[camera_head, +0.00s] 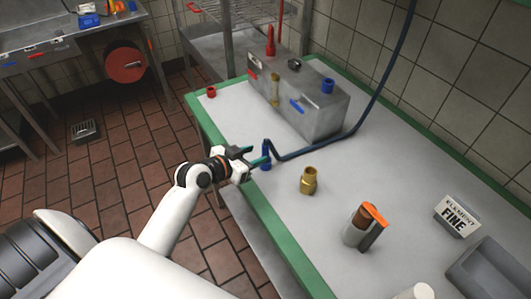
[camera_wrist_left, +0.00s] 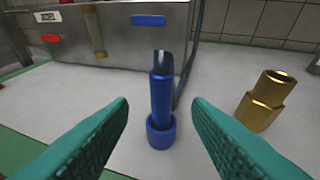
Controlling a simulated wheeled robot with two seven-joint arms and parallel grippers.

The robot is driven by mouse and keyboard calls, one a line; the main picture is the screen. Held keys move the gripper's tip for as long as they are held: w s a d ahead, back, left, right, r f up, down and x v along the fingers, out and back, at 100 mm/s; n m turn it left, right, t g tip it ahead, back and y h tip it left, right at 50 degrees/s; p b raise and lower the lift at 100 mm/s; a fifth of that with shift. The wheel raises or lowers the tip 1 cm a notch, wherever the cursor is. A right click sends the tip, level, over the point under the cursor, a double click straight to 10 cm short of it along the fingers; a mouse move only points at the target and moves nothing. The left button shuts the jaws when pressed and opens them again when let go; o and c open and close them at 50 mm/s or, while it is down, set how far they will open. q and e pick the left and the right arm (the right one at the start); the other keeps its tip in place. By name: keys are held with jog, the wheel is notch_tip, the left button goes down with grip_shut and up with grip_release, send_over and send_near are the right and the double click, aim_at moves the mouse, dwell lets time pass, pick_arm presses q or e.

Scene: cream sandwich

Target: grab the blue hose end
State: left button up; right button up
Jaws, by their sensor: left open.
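The blue hose end (camera_head: 266,155) stands upright on the grey tabletop near its green left edge, with a dark blue hose (camera_head: 340,137) running from it. My left gripper (camera_head: 258,158) is at the hose end, coming from the left. In the left wrist view the blue hose end (camera_wrist_left: 161,105) stands between and beyond the two teal fingers (camera_wrist_left: 160,130), which are spread apart and do not appear to touch it. My right gripper is not in view.
A brass fitting (camera_head: 309,181) stands close to the right of the hose end. A metal box (camera_head: 310,100) is behind it. An orange-and-grey item (camera_head: 364,226), a "FINE" sign (camera_head: 457,215) and a grey tray (camera_head: 490,277) are farther right. A red ring (camera_head: 211,92) is near the back left corner.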

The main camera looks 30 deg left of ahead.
aim_at(263, 151)
pick_arm(q)
jog(key=shift+x, duration=1)
jog(key=shift+w+d+f+p, duration=0.15)
jog(key=shift+w+d+p, duration=0.05)
jog(key=shift+w+p, duration=0.25)
jog(key=x, duration=0.4)
jog(key=shift+w+f+p, duration=0.1)
jog(key=shift+f+p, duration=0.1)
jog(key=shift+p, duration=0.2)
